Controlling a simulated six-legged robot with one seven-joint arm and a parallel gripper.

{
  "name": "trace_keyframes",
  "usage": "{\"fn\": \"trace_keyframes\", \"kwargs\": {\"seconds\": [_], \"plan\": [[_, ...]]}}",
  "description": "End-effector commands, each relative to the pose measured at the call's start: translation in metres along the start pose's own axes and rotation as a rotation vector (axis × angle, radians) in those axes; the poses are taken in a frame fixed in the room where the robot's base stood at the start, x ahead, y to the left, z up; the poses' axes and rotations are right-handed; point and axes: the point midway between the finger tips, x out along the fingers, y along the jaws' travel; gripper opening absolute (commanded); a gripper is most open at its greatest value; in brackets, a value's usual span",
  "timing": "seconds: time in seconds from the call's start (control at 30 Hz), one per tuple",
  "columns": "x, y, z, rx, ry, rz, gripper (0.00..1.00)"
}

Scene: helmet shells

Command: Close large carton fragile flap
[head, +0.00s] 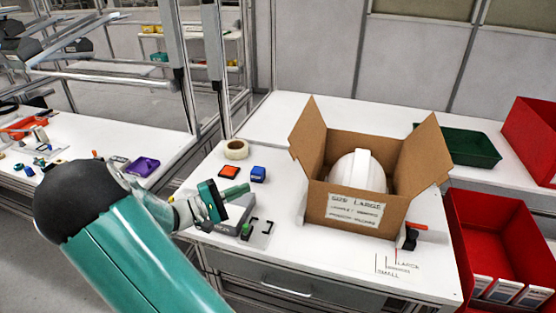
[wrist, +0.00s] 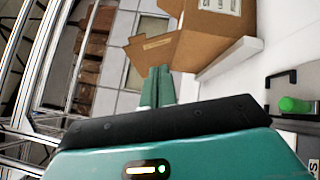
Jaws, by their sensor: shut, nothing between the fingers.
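The large brown carton (head: 318,202) stands open on the white table, with a white helmet shell (head: 357,172) inside. Its front label reads "SIZE LARGE". Its left flap (head: 307,133) stands up and its right flap (head: 424,156) leans outward. In the wrist view the carton (wrist: 210,45) appears turned on its side, and one open flap (wrist: 150,52) bears a small strip whose text I cannot read. My gripper (head: 240,190) is shut and empty, left of the carton and apart from it. Its green fingers (wrist: 158,86) show together below that flap in the wrist view.
A grey fixture (head: 228,222) with a green knob (wrist: 292,104) lies below my gripper. An orange block (head: 229,171), a blue block (head: 258,174) and a tape roll (head: 236,149) sit behind. A dark green tray (head: 470,147) and red bins (head: 480,215) stand right.

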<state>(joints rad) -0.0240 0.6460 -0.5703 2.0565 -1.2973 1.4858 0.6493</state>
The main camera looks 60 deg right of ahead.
Motion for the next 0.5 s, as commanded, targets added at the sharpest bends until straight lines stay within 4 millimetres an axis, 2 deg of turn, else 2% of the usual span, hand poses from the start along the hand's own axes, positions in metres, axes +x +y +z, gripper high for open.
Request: {"fn": "trace_keyframes", "kwargs": {"seconds": [0.1,0.2,0.37,0.5], "plan": [[0.005,0.007,-0.015,-0.002,-0.012,0.15,0.0],[0.006,0.011,-0.022,0.003,-0.01,0.216,0.0],[0.014,0.015,-0.024,0.005,-0.009,0.239,0.0],[0.033,0.02,-0.023,0.006,-0.01,0.236,0.0]]}}
